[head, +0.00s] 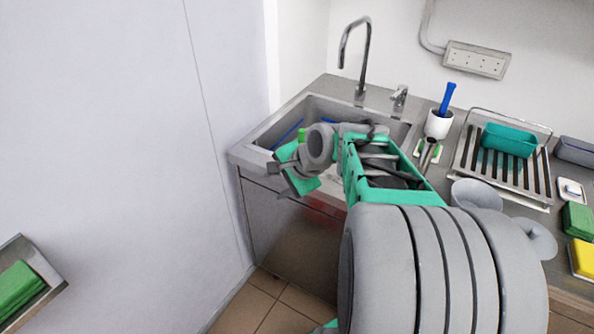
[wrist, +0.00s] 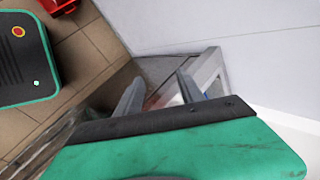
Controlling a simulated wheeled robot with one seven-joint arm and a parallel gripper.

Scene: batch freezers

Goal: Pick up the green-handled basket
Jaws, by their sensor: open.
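My gripper (head: 278,168) is at the front left edge of the sink, with my arm reaching across from the right. In the wrist view its two fingers (wrist: 158,95) stand apart with nothing held between them. A small bright green piece (head: 301,134) shows in the sink just behind my gripper. It may be the handle of the green-handled basket, but my arm hides most of what is there. Thin blue bars (head: 290,132) show beside it in the sink. No whole basket with a green handle can be made out in either view.
The steel sink (head: 322,102) has a tall tap (head: 366,55) behind it. On the right counter stand a white cup with a blue-handled brush (head: 439,122), a rack (head: 470,165) with a teal container (head: 508,140), and sponges. A pale wall panel (head: 110,130) bounds the left side.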

